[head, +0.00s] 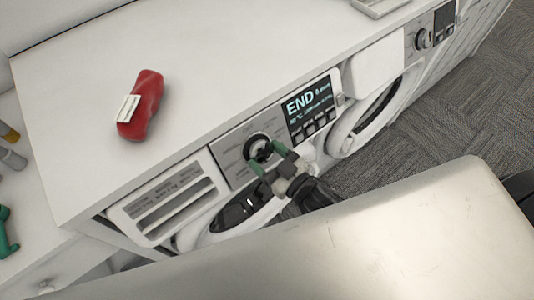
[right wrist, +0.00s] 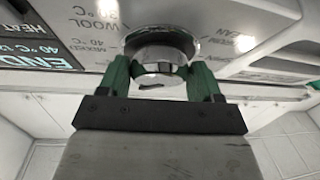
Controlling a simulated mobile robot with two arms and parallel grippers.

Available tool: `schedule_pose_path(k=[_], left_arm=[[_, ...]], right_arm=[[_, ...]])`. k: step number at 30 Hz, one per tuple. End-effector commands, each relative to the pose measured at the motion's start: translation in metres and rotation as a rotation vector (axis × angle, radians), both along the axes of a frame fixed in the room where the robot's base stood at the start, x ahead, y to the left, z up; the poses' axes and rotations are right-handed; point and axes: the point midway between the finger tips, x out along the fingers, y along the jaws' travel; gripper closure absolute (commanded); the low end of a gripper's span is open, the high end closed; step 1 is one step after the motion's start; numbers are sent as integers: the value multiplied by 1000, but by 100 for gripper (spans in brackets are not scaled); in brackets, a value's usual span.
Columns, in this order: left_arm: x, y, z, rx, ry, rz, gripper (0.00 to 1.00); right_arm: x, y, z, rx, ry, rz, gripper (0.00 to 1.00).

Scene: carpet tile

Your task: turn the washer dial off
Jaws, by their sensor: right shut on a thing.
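The washer dial (head: 257,146) is a round dark and chrome knob on the washer's front panel, left of a lit display (head: 309,105) that reads "END". My right gripper (head: 269,158) is at the dial, its green fingers on either side of it. In the right wrist view the chrome dial (right wrist: 158,52) sits between the two green fingertips (right wrist: 160,80), and the gripper is shut on it. The dial's pointer mark is not clear. My left gripper is out of view.
A red bottle (head: 147,104) with a white label lies on the white countertop (head: 215,60). A detergent drawer (head: 168,207) is left of the dial, and a round door (head: 238,212) is below. A second washer with its own dial (head: 423,39) stands to the right.

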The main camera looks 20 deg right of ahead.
Motion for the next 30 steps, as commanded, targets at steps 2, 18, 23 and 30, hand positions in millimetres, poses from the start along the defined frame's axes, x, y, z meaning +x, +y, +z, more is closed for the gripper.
schedule_pose_path(k=[2, 18, 23, 30], left_arm=[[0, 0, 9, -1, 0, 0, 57], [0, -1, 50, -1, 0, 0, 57], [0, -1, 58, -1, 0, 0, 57], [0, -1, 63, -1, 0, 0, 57]], right_arm=[[1, -1, 4, -52, -18, 28, 59], [3, -5, 6, -413, -149, 224, 59], [4, -6, 6, -485, -175, 263, 59], [4, -6, 5, -545, -199, 296, 59]])
